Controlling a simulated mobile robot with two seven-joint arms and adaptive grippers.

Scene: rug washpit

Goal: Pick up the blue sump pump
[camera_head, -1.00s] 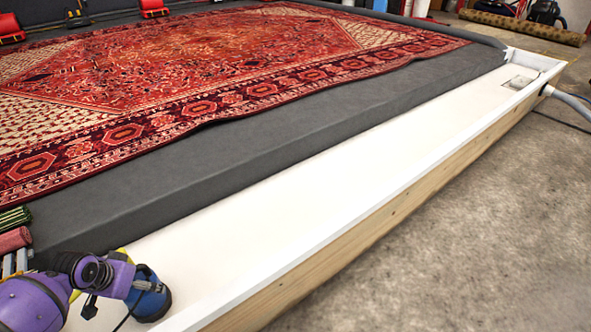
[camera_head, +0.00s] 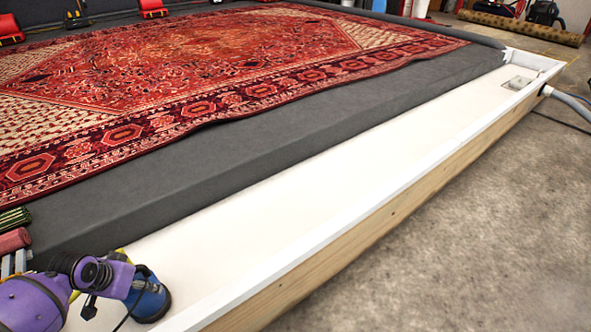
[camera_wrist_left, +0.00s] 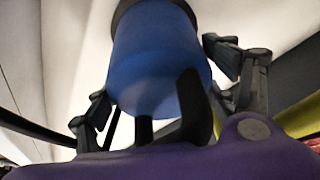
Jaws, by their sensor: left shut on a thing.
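The blue sump pump (camera_head: 152,303) is at the bottom left of the head view, over the near end of the white trough (camera_head: 300,207). I cannot tell whether it touches the trough floor. In the left wrist view the pump (camera_wrist_left: 158,62) fills the middle, with a blue body, a dark band at its far end and a black handle toward the camera. My left gripper (camera_wrist_left: 165,85) has its dark fingers on both sides of the pump and is shut on it. In the head view my purple left wrist hides part of the pump. My right gripper is not in view.
A red patterned rug (camera_head: 190,75) lies on the dark grey platform (camera_head: 250,140) beside the trough. A drain fitting (camera_head: 517,83) and a grey hose (camera_head: 570,99) are at the trough's far end. Bare concrete floor (camera_head: 480,220) is clear at right.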

